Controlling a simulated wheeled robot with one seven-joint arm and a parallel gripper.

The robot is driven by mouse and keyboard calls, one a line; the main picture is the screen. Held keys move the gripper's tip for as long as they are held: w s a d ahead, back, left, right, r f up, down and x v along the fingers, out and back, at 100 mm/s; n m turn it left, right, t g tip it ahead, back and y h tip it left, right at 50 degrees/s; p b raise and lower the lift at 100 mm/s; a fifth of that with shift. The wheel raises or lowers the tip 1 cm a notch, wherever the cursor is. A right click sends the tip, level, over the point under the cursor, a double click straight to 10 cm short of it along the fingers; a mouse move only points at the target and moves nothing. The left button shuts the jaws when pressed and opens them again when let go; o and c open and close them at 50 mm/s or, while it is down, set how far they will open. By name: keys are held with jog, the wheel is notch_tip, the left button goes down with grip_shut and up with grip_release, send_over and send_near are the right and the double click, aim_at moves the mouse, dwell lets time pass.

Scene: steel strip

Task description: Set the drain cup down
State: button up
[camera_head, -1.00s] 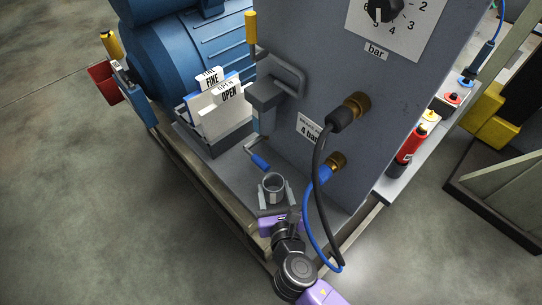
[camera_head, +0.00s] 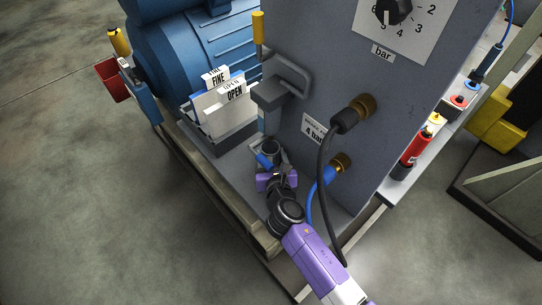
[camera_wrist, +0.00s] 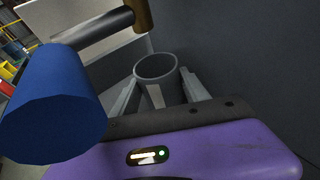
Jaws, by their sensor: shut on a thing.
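The drain cup (camera_head: 269,147) is a small grey open-topped cup, below the grey filter housing on the cabinet front. My gripper (camera_head: 271,163) is shut on the cup, with one grey finger on each side. A blue-ended lever (camera_head: 264,160) is close beside the cup and fills the left of the wrist view (camera_wrist: 52,105). The cup's base is hidden, so I cannot tell whether it touches the surface below.
The grey cabinet (camera_head: 395,110) rises close on the right. A black hose (camera_head: 324,190) and a blue hose (camera_head: 312,205) hang right of my gripper. A tray with white cards (camera_head: 222,108) stands left, before the blue motor (camera_head: 180,65). Some bare base plate (camera_head: 230,170) shows.

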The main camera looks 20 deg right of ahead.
jog(key=shift+f, duration=0.1)
jog(key=o, duration=1.1)
jog(key=shift+o, duration=0.2)
jog(key=shift+r, duration=0.25)
jog(key=v, duration=1.2)
jog(key=shift+p, duration=0.35)
